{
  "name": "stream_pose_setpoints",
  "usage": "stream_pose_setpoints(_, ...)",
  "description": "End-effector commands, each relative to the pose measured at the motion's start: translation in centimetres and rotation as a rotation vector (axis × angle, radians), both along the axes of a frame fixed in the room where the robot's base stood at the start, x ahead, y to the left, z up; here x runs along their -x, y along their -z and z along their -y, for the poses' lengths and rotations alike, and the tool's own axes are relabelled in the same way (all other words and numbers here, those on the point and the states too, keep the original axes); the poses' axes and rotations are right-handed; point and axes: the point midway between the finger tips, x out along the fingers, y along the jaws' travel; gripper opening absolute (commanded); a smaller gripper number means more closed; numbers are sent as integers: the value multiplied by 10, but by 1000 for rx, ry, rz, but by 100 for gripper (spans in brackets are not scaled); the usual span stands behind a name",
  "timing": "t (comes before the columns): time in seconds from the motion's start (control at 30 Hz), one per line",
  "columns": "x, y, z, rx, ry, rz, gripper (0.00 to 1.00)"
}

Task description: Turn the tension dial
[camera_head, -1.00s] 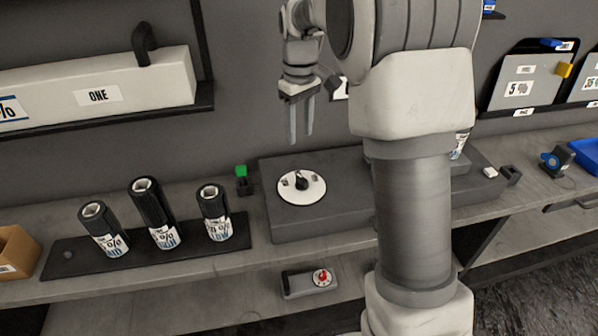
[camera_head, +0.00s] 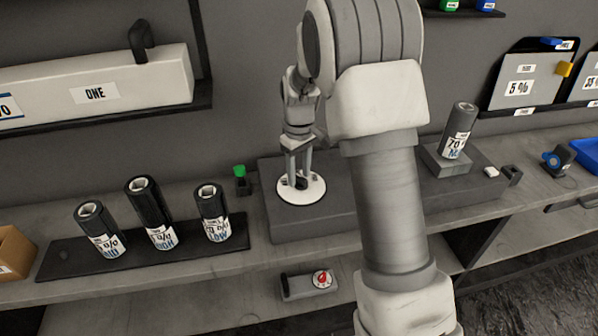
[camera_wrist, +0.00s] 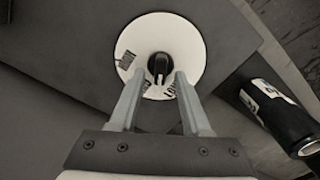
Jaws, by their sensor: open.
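The tension dial appears as a round white plate (camera_head: 316,192) with a black knob at its centre, on the grey block on the bench. In the wrist view the black knob (camera_wrist: 158,68) stands on the white plate (camera_wrist: 187,40), which bears dark printed labels, partly hidden by the fingers. My gripper (camera_head: 298,178) is open above the plate in the head view. In the wrist view my gripper (camera_wrist: 156,80) has one finger on each side of the knob, with gaps between. I cannot tell how far the fingertips are above the plate.
Several dark rolls (camera_head: 150,212) stand on a black tray left of the block. A green-topped piece (camera_head: 239,176) sits just left of the dial. A roll marked 70 (camera_head: 459,130) stands at the block's right. A red-dialled timer (camera_head: 321,279) is below the bench front.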

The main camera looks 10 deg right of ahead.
Motion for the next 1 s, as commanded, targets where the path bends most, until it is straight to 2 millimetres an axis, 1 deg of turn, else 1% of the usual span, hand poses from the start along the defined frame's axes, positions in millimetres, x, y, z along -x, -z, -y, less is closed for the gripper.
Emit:
stream_pose_setpoints(0.07,0,0,0,0,0,0,48)
stream_pose_setpoints(0.2,0,0,0,0,0,0,22)
stream_pose_setpoints(0.27,0,0,0,0,0,0,12)
stream_pose_setpoints(0.3,0,0,0,0,0,0,4)
stream_pose_setpoints(0.33,0,0,0,0,0,0,0)
stream_pose_setpoints(0.73,0,-1,0,0,15,0,0)
stream_pose_setpoints(0.87,0,-1,0,0,58,0,0)
stream_pose_setpoints(1.0,-1,-2,1,1,138,0,0)
